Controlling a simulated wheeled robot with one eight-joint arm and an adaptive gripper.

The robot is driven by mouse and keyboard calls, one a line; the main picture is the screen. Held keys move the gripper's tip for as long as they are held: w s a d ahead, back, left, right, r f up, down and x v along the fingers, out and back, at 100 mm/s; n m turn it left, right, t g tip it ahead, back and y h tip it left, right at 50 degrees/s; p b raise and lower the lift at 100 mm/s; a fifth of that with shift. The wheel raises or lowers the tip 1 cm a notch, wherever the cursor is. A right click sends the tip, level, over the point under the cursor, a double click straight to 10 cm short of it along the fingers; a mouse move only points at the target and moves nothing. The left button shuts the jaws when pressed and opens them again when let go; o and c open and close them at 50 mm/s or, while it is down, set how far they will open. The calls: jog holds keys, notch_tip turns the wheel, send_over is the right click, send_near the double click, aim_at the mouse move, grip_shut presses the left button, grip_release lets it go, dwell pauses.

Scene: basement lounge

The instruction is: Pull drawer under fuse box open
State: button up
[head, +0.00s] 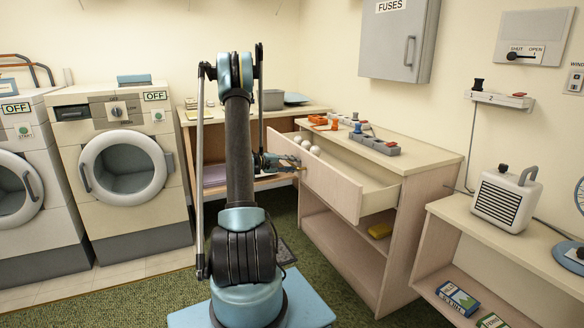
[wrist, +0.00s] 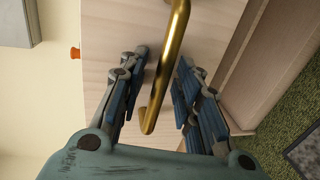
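The drawer (head: 330,186) sits in the light wooden cabinet under the grey fuse box (head: 398,40). It stands well pulled out, with its inside showing and a few white balls (head: 306,145) near its front left. In the wrist view its pale front (wrist: 110,30) carries a gold bar handle (wrist: 168,62). My gripper (head: 294,163) is at the drawer front. In the wrist view my gripper (wrist: 163,72) has its blue-padded fingers spread either side of the handle, with gaps visible on both sides. Whether any finger touches the handle is unclear.
Switch blocks and small orange items (head: 335,124) are on the cabinet top. A low shelf with a white heater (head: 504,196) stands at right. Washing machines (head: 122,165) line the left wall. A wooden desk (head: 212,120) is behind my arm. Green carpet (head: 130,300) is clear at left.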

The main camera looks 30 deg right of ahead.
jog(key=shift+a, duration=0.1)
jog(key=v, duration=1.1)
jog(key=shift+a, duration=0.4)
jog(key=shift+w, duration=0.15)
